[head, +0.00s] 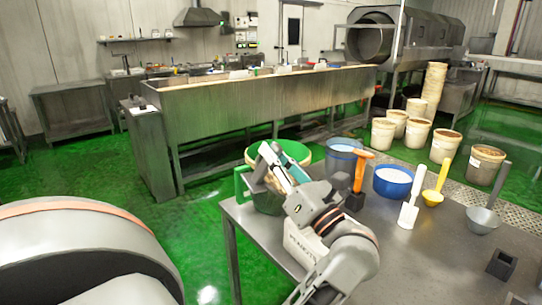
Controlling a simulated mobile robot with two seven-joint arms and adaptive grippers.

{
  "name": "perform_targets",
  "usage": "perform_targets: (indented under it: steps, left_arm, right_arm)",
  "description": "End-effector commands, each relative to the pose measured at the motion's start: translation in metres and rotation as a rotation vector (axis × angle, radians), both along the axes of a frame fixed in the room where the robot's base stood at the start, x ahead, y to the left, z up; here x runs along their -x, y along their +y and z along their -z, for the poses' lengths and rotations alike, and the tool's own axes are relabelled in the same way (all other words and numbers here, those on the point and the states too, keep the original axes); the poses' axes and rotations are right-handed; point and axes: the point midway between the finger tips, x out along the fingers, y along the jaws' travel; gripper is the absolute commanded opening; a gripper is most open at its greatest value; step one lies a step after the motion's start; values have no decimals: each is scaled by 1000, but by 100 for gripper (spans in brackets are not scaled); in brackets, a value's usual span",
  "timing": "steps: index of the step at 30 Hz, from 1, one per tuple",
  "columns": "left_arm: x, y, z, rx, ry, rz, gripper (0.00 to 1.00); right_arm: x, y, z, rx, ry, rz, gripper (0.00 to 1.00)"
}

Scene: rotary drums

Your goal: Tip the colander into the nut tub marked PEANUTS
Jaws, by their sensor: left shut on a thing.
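A white tub (301,243) with dark lettering, apparently PEANUTS, stands on the table just nearer than the colander. My left arm crosses over it and hides its right part and most of its opening. My right gripper is not in view.
A blue tub (343,147) and a blue bowl (393,188), both with white contents, stand behind. The table's near middle (430,265) is clear.

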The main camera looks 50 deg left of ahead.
Motion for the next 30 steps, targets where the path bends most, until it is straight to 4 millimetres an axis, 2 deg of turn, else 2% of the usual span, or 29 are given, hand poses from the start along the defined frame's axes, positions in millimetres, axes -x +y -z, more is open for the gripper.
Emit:
perform_targets:
  steps: [30]
  left_arm:
    - [-12,-20,-6,-132,79,-2,0]
  right_arm:
    - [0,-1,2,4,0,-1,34]
